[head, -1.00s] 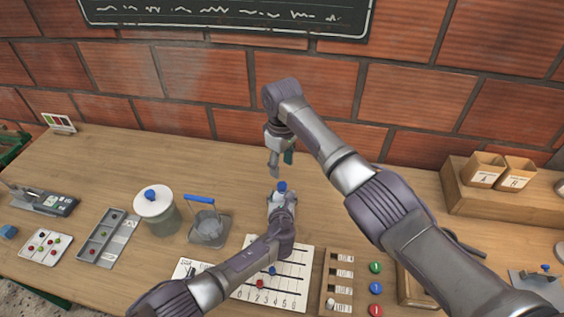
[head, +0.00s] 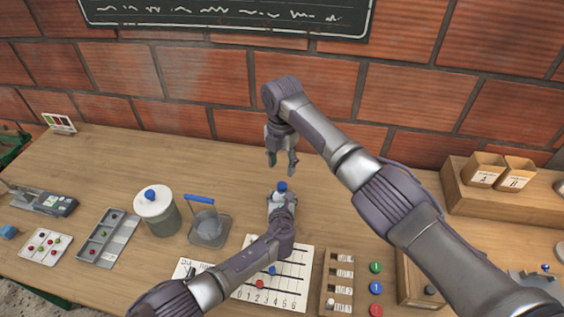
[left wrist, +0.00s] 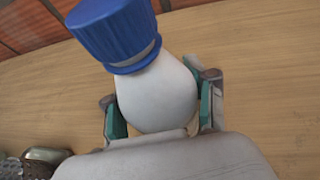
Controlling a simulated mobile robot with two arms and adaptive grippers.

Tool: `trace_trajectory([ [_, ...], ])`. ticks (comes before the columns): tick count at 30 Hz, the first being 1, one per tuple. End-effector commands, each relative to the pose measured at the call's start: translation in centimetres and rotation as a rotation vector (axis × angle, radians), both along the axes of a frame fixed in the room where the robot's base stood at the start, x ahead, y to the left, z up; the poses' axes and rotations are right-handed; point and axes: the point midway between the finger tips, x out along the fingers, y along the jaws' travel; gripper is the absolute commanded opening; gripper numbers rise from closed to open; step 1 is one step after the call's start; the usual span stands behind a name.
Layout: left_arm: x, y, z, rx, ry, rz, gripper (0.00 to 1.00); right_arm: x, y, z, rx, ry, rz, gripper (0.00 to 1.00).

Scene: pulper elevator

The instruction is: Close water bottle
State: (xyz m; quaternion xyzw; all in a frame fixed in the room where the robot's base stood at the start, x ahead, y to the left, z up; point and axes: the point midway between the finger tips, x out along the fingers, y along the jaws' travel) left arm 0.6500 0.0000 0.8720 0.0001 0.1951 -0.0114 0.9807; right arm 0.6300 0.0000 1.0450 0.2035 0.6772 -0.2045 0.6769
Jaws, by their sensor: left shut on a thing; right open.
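The water bottle is white with a blue cap. In the head view its cap (head: 282,187) shows just beyond my left gripper (head: 280,202), which hides most of the body. In the left wrist view the white bottle body (left wrist: 160,95) sits between the two green-padded fingers of my left gripper (left wrist: 163,112), which is shut on it. The blue cap (left wrist: 113,30) is on the bottle's top; I cannot tell how tight it sits. My right gripper (head: 281,165) points down, open and empty, a little above and behind the cap, apart from it.
A lidded jar (head: 157,212) and a clear container with a blue handle (head: 208,226) stand to the left. A numbered board (head: 285,292) lies in front. A wooden stand with two boxes (head: 462,195) is at the right. The table behind the bottle is clear.

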Motion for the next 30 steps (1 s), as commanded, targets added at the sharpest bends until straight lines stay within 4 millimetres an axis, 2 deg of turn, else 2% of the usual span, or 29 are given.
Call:
trace_trajectory([
  [10, 0.0, 0.0, -0.1, 0.0, 0.001, 0.0, 0.0, 0.0, 0.0, -0.5, 0.0, 0.0, -0.003, 0.5],
  [21, 0.0, 0.0, -0.1, 0.0, 0.001, 0.0, 0.0, -0.1, 0.0, -5.9, -0.002, 0.002, -0.003, 0.5],
  [25, 0.0, 0.0, -0.1, 0.0, 0.001, 0.0, 0.0, 0.0, 0.0, -7.2, 0.0, 0.001, -0.005, 0.5],
  [30, 0.0, 0.0, -0.1, 0.0, 0.001, 0.0, 0.0, 0.0, 0.0, -8.0, 0.001, -0.001, -0.003, 0.5],
])
